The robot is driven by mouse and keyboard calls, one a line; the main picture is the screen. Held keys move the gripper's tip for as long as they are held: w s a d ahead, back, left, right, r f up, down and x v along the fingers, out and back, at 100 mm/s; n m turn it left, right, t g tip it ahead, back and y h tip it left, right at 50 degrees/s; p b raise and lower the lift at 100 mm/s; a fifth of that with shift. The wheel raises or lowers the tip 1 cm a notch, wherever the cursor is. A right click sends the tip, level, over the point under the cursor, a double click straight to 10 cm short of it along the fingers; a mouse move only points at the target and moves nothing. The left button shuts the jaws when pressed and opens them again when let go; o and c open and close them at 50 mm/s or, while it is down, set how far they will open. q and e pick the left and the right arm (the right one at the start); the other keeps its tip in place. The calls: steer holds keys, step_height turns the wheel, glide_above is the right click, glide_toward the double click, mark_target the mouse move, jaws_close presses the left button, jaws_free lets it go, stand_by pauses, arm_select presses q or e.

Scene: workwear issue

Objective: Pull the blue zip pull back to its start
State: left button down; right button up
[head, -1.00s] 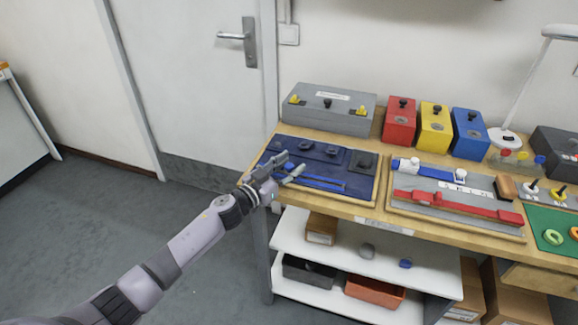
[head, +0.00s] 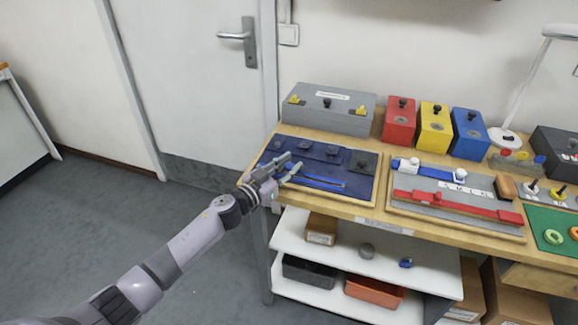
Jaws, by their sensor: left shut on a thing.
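The dark navy panel (head: 362,190) lies on the wooden bench top, with a bright blue zip (head: 322,183) running across its front part. My left gripper (head: 292,165) is over the left end of the zip, with its fingers close together. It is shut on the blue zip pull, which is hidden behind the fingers. My right gripper is not in view.
A grey box (head: 330,112) with yellow latches stands behind the panel. Red (head: 399,122), yellow (head: 434,128) and blue boxes (head: 469,134) stand to its right. A grey board (head: 420,208) with red and blue straps lies right of the panel.

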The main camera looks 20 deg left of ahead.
arm_select(q)
steer(key=a, duration=0.7)
steer(key=shift+w+a+f, duration=0.1)
steer(key=shift+a, duration=0.1)
steer(key=c, duration=1.4)
jaws_free()
steer(key=v, duration=1.2)
